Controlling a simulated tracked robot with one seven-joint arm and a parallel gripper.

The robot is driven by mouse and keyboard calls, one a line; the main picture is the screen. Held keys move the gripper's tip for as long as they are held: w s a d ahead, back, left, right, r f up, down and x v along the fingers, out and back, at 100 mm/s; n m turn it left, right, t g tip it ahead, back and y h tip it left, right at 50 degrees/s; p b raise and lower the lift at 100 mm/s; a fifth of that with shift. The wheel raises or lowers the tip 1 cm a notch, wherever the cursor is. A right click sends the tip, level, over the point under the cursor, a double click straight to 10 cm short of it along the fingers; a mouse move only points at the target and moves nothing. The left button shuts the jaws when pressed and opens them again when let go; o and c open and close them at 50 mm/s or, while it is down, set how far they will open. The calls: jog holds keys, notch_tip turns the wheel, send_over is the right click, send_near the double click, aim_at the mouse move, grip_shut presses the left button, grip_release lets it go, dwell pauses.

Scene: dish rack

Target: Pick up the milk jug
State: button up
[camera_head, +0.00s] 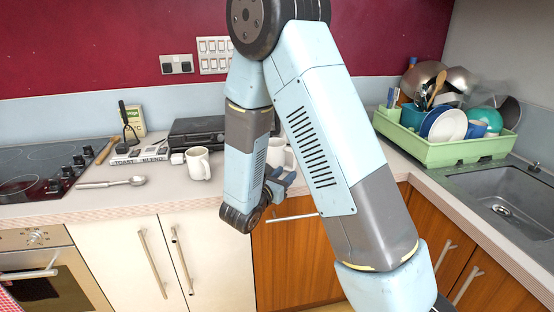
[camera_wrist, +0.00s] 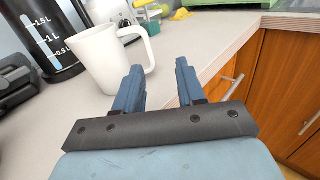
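A white handled vessel (camera_wrist: 100,60), jug- or mug-like, stands upright on the worktop in the wrist view, its handle towards my gripper (camera_wrist: 158,70). My gripper is open and empty, just right of the handle, with a small gap. In the head view the gripper (camera_head: 279,183) is at the worktop's front edge, and a white vessel (camera_head: 281,155) is partly hidden behind my arm. A second white vessel (camera_head: 198,164) with a handle stands left of my arm. Which one is the milk jug I cannot tell for sure.
A clear and black kettle (camera_wrist: 50,38) with litre marks stands behind the vessel. A black appliance (camera_head: 196,131) is at the wall. A green dish rack (camera_head: 440,150) and sink (camera_head: 505,190) are right, the hob (camera_head: 40,165) and a spoon (camera_head: 112,183) left.

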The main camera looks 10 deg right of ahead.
aim_at(294, 163)
jog(key=shift+n+t+y, duration=0.3)
jog(key=shift+n+t, duration=0.1)
jog(key=shift+n, duration=0.1)
jog(key=x, duration=0.5)
jog(key=w+a+f+x, duration=0.1)
jog(key=x, duration=0.2)
jog(key=shift+f+x, duration=0.15)
jog(key=shift+x, duration=1.2)
jog(key=shift+f+x, duration=0.15)
jog(key=shift+x, duration=1.15)
grip_shut()
